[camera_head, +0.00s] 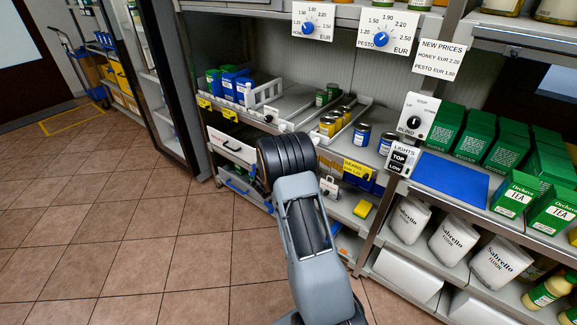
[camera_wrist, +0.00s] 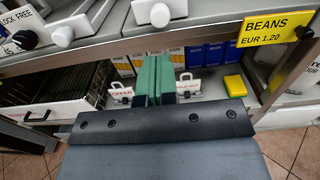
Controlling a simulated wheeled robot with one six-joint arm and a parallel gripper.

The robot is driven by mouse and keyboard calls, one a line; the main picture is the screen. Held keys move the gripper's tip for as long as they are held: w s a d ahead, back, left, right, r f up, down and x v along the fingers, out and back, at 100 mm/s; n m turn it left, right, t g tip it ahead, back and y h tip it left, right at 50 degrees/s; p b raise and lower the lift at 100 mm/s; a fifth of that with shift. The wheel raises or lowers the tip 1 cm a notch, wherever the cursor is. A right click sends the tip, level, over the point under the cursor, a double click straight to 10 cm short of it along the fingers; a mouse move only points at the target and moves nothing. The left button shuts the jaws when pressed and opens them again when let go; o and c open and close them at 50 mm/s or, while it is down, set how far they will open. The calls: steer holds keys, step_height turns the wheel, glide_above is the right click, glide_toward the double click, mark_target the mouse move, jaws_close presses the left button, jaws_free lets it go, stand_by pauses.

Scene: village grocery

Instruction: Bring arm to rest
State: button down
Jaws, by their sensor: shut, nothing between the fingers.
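My arm reaches up from the bottom of the head view, with its dark ribbed joint in front of the shelf. My gripper (camera_wrist: 156,62) shows in the wrist view as two green fingers side by side. It is shut and empty, in front of the shelf edge beside the yellow beans price label (camera_wrist: 277,28). In the head view the fingers are hidden behind my arm. Whether the fingers touch anything is not clear.
Shelves hold blue and yellow cans (camera_head: 361,134), green tea boxes (camera_head: 516,193) and flour bags (camera_head: 452,240). A blue mat (camera_head: 450,176) lies on the right shelf. Dial panels (camera_head: 388,38) hang above. A white-fronted drawer (camera_head: 232,145) is left of my arm. The tiled floor (camera_head: 120,230) is clear at left.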

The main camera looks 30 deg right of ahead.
steer(key=s+a+f+m+g+y, duration=0.2)
steer(key=s+a+f+m+g, duration=0.25)
steer(key=s, duration=0.25)
steer(key=s+a+r+m+g+y+p, duration=0.35)
steer(key=s+a+m+y, duration=0.2)
steer(key=s+m, duration=0.35)
steer(key=s+a+r+m+t+y+p, duration=0.3)
steer(key=s+a+r+m+y+p, duration=0.1)
steer(key=a+r, duration=0.5)
steer(key=s+a+r+m+t+y+p, duration=0.2)
steer(key=s+a+r+m+y+p, duration=0.2)
steer(key=a+r, duration=0.6)
step_height(320, 180, up, 4)
steer(key=shift+s+r+t+y+p, duration=0.25)
steer(key=shift+s+t+y+p, duration=0.15)
steer(key=shift+s+y+p, duration=0.55)
steer(key=shift+w, duration=0.15)
